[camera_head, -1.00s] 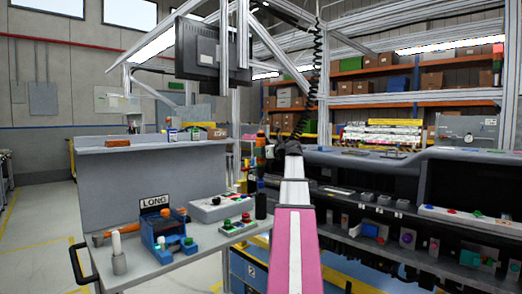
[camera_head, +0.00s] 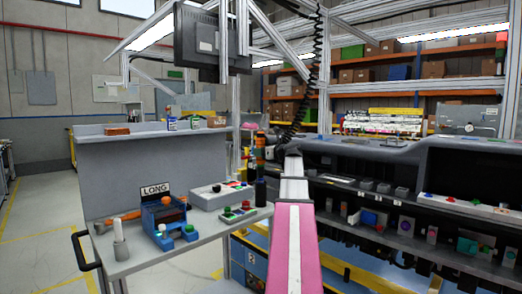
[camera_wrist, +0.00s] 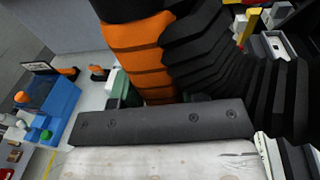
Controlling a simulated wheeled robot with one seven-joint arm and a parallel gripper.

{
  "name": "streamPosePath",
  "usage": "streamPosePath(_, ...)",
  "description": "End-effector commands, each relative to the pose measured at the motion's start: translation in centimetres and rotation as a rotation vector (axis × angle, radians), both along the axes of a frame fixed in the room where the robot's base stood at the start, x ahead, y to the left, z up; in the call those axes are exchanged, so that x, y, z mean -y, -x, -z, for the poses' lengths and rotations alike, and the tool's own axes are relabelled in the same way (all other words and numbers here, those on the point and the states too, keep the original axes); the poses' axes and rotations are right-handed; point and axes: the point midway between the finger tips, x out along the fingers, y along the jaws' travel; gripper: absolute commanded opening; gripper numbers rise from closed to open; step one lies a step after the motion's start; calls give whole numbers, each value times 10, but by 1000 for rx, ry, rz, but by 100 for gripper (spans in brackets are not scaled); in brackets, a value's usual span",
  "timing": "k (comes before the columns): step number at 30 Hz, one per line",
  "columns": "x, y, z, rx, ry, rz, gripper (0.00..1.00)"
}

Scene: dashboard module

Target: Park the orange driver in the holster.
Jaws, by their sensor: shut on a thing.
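The orange driver (camera_wrist: 140,55) has an orange banded body with black above it. It fills the upper middle of the wrist view, and my gripper (camera_wrist: 150,98) is shut on it. In the head view the orange and black driver (camera_head: 260,150) stands upright at the right end of the workbench, beside my arm. My gripper's fingers are hidden there. A blue box (camera_head: 165,222) with a LONG label (camera_head: 155,190) stands on the bench to the left. I cannot tell for certain which part is the holster.
A black coiled cord (camera_wrist: 240,75) runs close beside the driver. The grey workbench (camera_head: 140,255) also carries a button box (camera_head: 222,195) and a white cylinder in a grey cup (camera_head: 119,240). The dark dashboard (camera_head: 395,155) stands at right. A monitor (camera_head: 205,42) hangs above.

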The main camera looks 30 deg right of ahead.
Motion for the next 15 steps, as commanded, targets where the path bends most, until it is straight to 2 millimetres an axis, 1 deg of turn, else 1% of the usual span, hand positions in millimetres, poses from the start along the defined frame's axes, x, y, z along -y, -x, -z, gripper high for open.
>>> streamPosePath(15,0,0,30,0,-1,-1,0)
